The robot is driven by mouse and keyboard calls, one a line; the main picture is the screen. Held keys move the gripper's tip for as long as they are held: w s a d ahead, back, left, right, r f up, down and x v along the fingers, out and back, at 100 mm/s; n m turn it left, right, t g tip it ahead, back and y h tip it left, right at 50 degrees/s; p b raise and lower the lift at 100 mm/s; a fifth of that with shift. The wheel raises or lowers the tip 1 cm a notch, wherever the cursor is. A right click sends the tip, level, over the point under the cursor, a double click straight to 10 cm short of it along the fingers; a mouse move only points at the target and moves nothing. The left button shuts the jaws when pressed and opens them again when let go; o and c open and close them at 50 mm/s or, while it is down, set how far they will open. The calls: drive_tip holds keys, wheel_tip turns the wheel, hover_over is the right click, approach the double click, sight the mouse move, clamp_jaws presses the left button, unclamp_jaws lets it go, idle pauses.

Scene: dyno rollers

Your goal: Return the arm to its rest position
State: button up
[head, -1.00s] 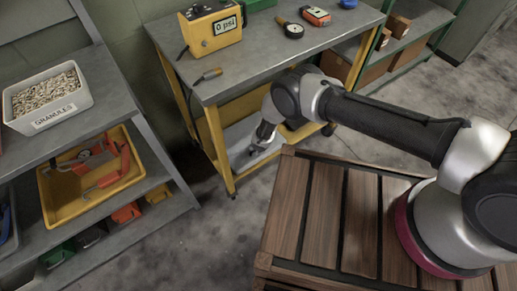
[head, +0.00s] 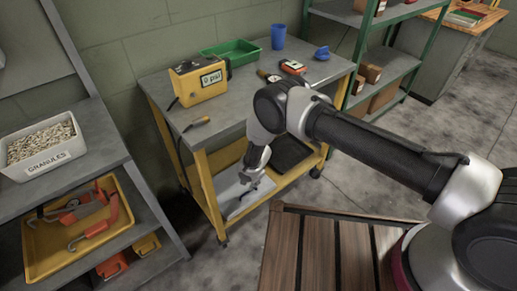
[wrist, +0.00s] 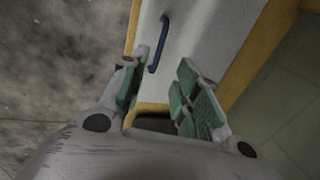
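My arm reaches left from its base across the slatted wooden top, bends at the elbow, and hangs down in front of the yellow-framed cart (head: 204,175). My gripper (head: 250,182) is at its lower end, small in the head view, over the cart's lower shelf. In the wrist view my gripper (wrist: 158,92) has its green-padded fingers spread apart with nothing held between them. A blue bar-like handle (wrist: 160,45) lies beyond the left fingertip on a pale grey surface; whether they touch cannot be told.
The cart's top carries a yellow gauge box (head: 198,80), a green bin (head: 231,51), a blue cup (head: 278,37) and small tools. A grey shelf at left holds a granules bin (head: 42,146) and a yellow tray (head: 38,262). Open floor lies right of the cart.

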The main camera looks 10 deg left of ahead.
drive_tip(key=s+d+r+n+g+h, duration=0.1)
drive_tip(key=s+d+n+h, duration=0.1)
drive_tip(key=s+d+n, duration=0.3)
drive_tip(key=s+d+n+g+h, duration=0.1)
drive_tip(key=s+d+n+h, duration=0.15)
drive_tip(key=d, duration=0.45)
drive_tip(key=d+r+n+g, duration=0.15)
drive_tip(key=d+r, duration=0.45)
drive_tip(key=r, duration=0.8)
drive_tip(key=d+r+n, duration=0.2)
drive_tip(key=d+r, duration=0.5)
drive_tip(key=r, duration=0.8)
drive_tip(key=d+r+n+g, duration=0.15)
drive_tip(key=d+r, duration=0.45)
drive_tip(key=r, duration=0.8)
drive_tip(key=s+d+r+m+t+y, duration=0.1)
drive_tip(key=s+d+r+m+t, duration=0.1)
drive_tip(key=s+d+r, duration=0.7)
drive_tip(key=s+d+r+m+t+y, duration=0.1)
drive_tip(key=s+d+r+m+t, duration=0.1)
drive_tip(key=s+d+r+t, duration=0.3)
drive_tip(key=s+d+r, duration=0.4)
drive_tip(key=d+r, duration=0.3)
drive_tip(key=r, duration=0.4)
drive_tip(key=shift+s+r+t, duration=0.2)
drive_tip(key=shift+t, duration=0.1)
